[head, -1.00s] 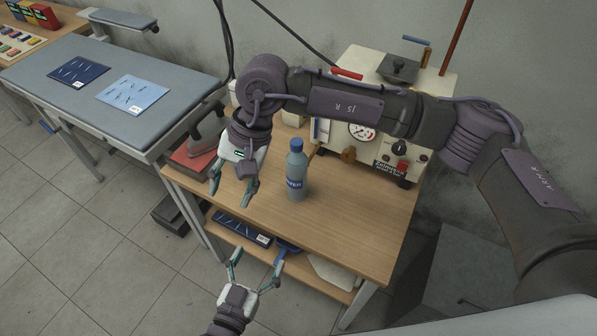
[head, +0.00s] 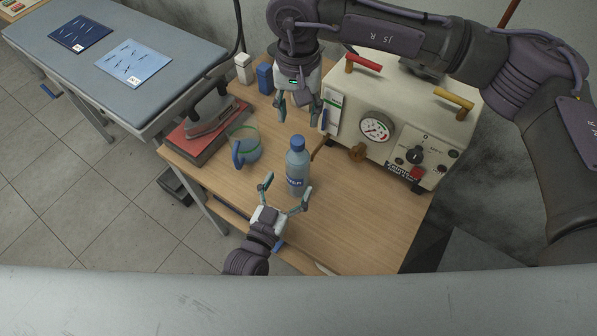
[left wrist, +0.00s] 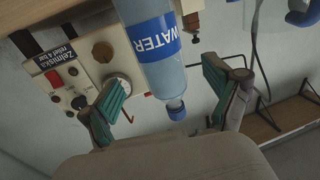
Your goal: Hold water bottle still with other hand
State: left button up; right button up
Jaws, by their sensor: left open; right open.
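The water bottle (head: 297,165) stands upright on the wooden table, clear with a blue cap and a blue label. It also shows in the left wrist view (left wrist: 160,55), where it appears upside down with its "WATER" label facing the camera. My left gripper (head: 286,195) is open at the near side of the bottle, its fingers spread toward the bottle's lower part. In the left wrist view the bottle lies beyond and between the fingertips. My right gripper (head: 297,106) is open and empty above the table, behind the bottle and near the cap's far side.
A cream machine (head: 400,125) with a gauge and knobs stands right of the bottle. A clear jug with a blue handle (head: 245,147) and an iron on a red pad (head: 203,132) are to the left. The table (head: 365,225) is bare to the right front.

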aim_at(293, 176)
pick_arm(q)
jog(key=x, duration=0.4)
jog(key=shift+w, duration=0.15)
jog(key=shift+w+d, duration=0.15)
jog(key=shift+w, duration=0.2)
pick_arm(e)
jog(key=shift+s+a+r, duration=0.1)
jog(key=shift+s+a, duration=0.05)
pick_arm(q)
jog(key=shift+w+d, duration=0.1)
jog(key=shift+w, duration=0.15)
pick_arm(e)
jog(key=shift+w, duration=0.2)
pick_arm(q)
jog(key=shift+c, duration=0.2)
